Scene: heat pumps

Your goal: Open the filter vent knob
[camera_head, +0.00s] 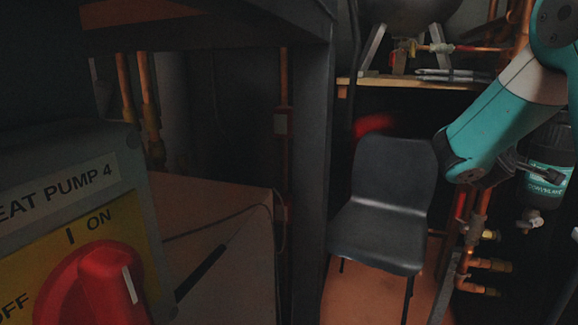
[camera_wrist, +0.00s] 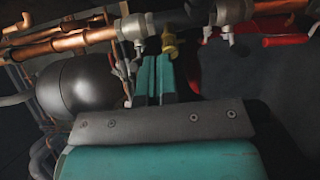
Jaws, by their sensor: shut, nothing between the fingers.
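In the head view a dark filter canister with a teal label (camera_head: 545,178) is at the right edge, among copper pipes. A small metal valve (camera_head: 530,218) sits under it. My gripper (camera_head: 523,172) is in front of the canister, small and dark there. In the wrist view my gripper's two teal fingers (camera_wrist: 157,56) are together, with nothing between them. A small yellow-brass fitting (camera_wrist: 169,42) on a pipe lies just beyond the fingertips. I cannot tell whether they touch, or whether this fitting is the filter vent knob.
A grey chair (camera_head: 385,205) stands mid-floor. A red switch on the heat pump 4 panel (camera_head: 105,285) is at the near left, beside a dark post (camera_head: 305,160). In the wrist view a grey rounded tank (camera_wrist: 80,87), copper pipes (camera_wrist: 62,42) and a red handle (camera_wrist: 285,40) surround the fingers.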

